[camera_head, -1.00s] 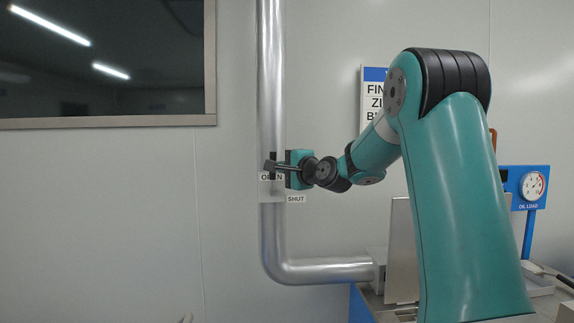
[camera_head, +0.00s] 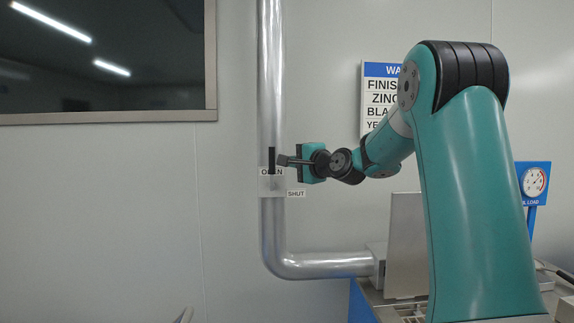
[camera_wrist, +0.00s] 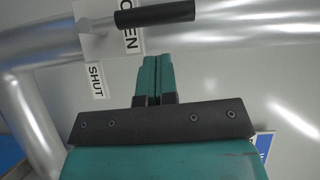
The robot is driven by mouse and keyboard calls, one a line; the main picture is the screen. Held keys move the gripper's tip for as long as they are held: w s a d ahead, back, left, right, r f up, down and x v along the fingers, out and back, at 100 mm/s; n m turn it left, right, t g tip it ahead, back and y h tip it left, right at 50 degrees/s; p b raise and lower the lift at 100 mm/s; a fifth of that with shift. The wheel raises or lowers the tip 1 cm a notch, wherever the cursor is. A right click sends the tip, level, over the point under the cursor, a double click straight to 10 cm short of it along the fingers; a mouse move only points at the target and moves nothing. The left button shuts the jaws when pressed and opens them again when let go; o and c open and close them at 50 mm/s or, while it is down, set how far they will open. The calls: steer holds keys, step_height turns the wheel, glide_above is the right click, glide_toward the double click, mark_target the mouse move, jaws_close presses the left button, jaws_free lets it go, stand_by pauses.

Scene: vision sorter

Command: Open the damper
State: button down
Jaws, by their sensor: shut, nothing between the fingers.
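The damper's black handle (camera_head: 272,160) stands upright, in line with the silver pipe (camera_head: 271,80). It is by the OPEN label (camera_head: 265,171), which it partly covers. The SHUT label (camera_head: 296,194) is lower, to the right of the pipe. In the wrist view the handle (camera_wrist: 155,15) lies along the pipe at the top, beside OPEN (camera_wrist: 131,38), with SHUT (camera_wrist: 96,80) to the left. My gripper (camera_head: 281,160) is just right of the handle. In the wrist view my gripper's fingers (camera_wrist: 158,60) are together, empty, and apart from the handle.
A sign (camera_head: 380,95) hangs on the wall behind my arm. A dial gauge (camera_head: 534,182) on a blue panel is at the right. The pipe bends right at the bottom into a grey box (camera_head: 377,262). A dark window (camera_head: 100,60) is upper left.

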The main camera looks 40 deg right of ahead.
steer(key=s+b, duration=0.3)
steer(key=s, duration=0.7)
steer(key=shift+s+b, duration=0.3)
steer(key=shift+d, duration=0.1)
